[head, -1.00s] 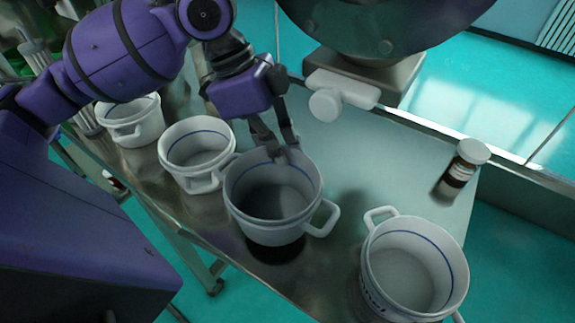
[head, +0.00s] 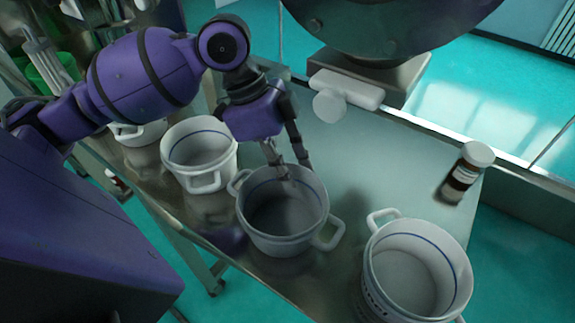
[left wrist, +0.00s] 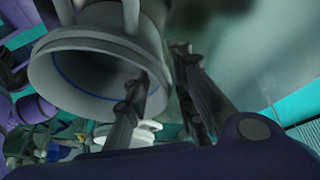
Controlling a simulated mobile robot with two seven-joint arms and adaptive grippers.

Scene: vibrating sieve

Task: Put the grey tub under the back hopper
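The grey tub (head: 283,228) is a handled tub with a blue line inside its rim, a bit darker than the other tubs. It appears to stand upright on the metal table (head: 385,160), left of centre. My left gripper (head: 290,175) is at its far rim, fingers apart, one inside the tub and one outside. In the left wrist view, the tub (left wrist: 75,42) shows its open mouth, and the fingers (left wrist: 162,65) straddle its wall with a gap. My right gripper is not in view. No hopper is clearly identifiable; a large dark round machine body (head: 390,25) hangs at the top.
A white spout (head: 345,92) juts from the machine beyond the tub. White tubs stand at left (head: 200,150) and at front right (head: 415,270). A brown bottle with a white cap (head: 467,168) is at the right. The table between tub and bottle is clear.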

